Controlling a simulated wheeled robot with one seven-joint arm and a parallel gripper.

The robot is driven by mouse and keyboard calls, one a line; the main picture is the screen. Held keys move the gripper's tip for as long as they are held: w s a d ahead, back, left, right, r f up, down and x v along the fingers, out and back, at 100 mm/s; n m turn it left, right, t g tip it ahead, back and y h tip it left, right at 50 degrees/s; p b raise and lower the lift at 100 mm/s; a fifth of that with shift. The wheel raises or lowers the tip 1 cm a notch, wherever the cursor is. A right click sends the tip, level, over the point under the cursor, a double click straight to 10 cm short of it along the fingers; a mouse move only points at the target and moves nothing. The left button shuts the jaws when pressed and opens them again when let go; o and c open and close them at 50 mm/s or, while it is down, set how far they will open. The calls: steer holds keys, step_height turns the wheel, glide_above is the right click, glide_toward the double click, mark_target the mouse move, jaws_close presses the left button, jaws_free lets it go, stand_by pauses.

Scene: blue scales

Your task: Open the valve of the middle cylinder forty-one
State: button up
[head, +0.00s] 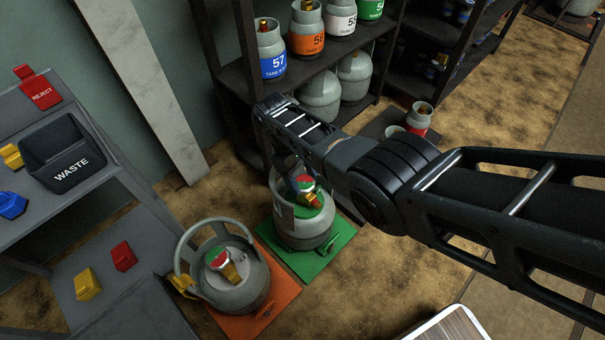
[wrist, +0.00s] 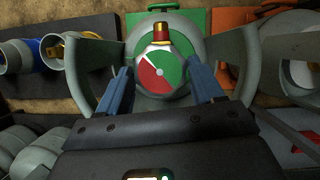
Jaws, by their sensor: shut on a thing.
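The middle cylinder (head: 305,228) is grey with a green top and stands upright on a green mat (head: 335,243). Its round red-and-green gauge (wrist: 160,72) faces the wrist camera, with a white needle near the border of the two colours. A red and brass fitting (wrist: 161,36) sticks out beside the gauge. My gripper (head: 299,184) is down inside the cylinder's collar. Its blue fingers (wrist: 162,88) sit on both sides of the gauge and are shut on the valve; the contact itself is mostly hidden. I cannot read the number forty-one.
Another grey cylinder (head: 236,283) with a gauge stands on an orange mat (head: 283,292) close at left. A red-banded cylinder (head: 420,118) is behind my arm. Shelves with numbered cylinders (head: 271,60) stand at the back. A waste bin (head: 65,155) is on the left bench.

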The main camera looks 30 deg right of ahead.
steer(key=n+p, duration=0.1)
steer(key=n, duration=0.1)
steer(key=n+t+h+p, duration=0.1)
steer(key=n, duration=0.1)
steer(key=shift+s+a+r+n, duration=0.15)
steer(key=shift+n, duration=0.15)
steer(key=shift+s+n+t+h+p, duration=0.1)
steer(key=shift+n+t+h+p, duration=0.55)
steer(key=shift+n+p, duration=0.9)
steer(key=shift+n+b, duration=0.3)
steer(key=shift+n, duration=0.25)
steer(key=o, duration=1)
steer(key=shift+o, duration=0.2)
steer(key=p+v, duration=0.3)
steer(key=v, duration=0.4)
steer(key=shift+a+r, duration=0.15)
steer(key=shift+r, duration=0.1)
